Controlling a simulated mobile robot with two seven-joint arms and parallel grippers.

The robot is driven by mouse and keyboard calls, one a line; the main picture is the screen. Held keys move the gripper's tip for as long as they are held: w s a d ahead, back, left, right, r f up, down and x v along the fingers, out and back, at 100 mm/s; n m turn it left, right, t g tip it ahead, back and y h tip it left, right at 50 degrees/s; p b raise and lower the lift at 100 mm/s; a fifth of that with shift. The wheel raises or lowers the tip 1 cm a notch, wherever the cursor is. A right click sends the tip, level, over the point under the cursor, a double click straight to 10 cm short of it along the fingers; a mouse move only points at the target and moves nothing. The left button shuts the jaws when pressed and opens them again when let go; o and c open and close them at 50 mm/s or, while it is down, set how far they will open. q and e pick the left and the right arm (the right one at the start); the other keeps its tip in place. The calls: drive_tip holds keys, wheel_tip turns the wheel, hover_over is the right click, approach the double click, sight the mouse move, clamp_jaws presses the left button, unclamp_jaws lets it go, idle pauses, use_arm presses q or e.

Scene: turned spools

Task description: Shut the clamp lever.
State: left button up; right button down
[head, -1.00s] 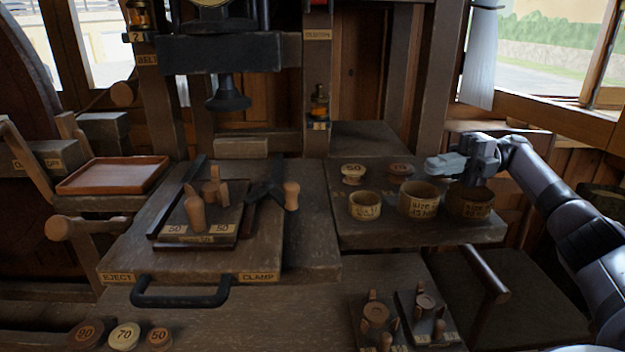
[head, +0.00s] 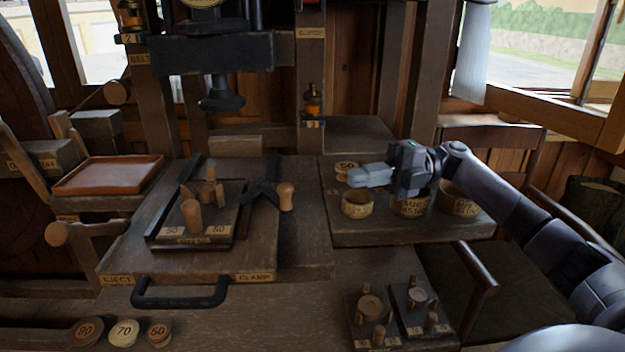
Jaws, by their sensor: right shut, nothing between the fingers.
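The clamp lever (head: 285,195) has a turned wooden knob on a dark forked arm and sits at the right of the fixture on the wooden bed. The CLAMP label (head: 254,277) is on the bed's front edge. The fixture block (head: 192,237), marked 50 on both sides, holds upright wooden pegs to the lever's left. My right gripper (head: 350,177) is shut and empty, pointing left above the right-hand shelf, to the right of the lever and apart from it. My left gripper is not in view.
Round wooden cups (head: 358,204) stand on the right shelf under my right gripper. A black handle (head: 180,300) is on the bed's front. A press head (head: 221,98) hangs behind the fixture. Small peg fixtures (head: 370,305) and numbered discs (head: 124,332) lie in front.

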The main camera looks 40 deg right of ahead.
drive_tip(key=p+x, duration=0.1)
drive_tip(key=x, duration=0.7)
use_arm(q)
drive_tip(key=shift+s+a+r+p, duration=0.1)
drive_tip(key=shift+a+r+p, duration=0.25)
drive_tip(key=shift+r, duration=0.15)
use_arm(e)
drive_tip(key=shift+w+a, duration=0.2)
drive_tip(key=shift+a, duration=0.45)
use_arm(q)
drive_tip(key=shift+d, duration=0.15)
use_arm(e)
drive_tip(key=shift+a, duration=0.1)
